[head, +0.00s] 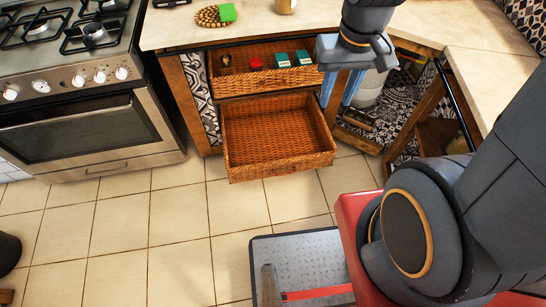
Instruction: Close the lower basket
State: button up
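The lower basket (235,160) is brown wicker and is pulled out from under the counter, tilted slightly in view. Its inside looks empty. The upper wicker basket (250,83) sits above and behind it, and holds a red item, two teal boxes and a small brown item. My gripper (340,95) points down just right of the two baskets, near the lower basket's back right corner in the picture. Its two bluish fingers are apart with nothing seen between them. I cannot tell its exact height or whether it touches the basket.
A stove with an oven (80,125) stands on the left. Open shelving with a pale container (368,92) is on the right. The tiled floor (180,230) in front of the lower basket is clear.

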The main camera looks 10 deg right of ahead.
aim_at(282, 135)
jog(key=u, duration=0.1)
jog(key=i, duration=0.45)
jog(key=z, duration=0.85)
jog(key=k, duration=0.95)
jog(key=u, duration=0.9)
jog(key=i, duration=0.5)
jog(key=z, duration=0.05)
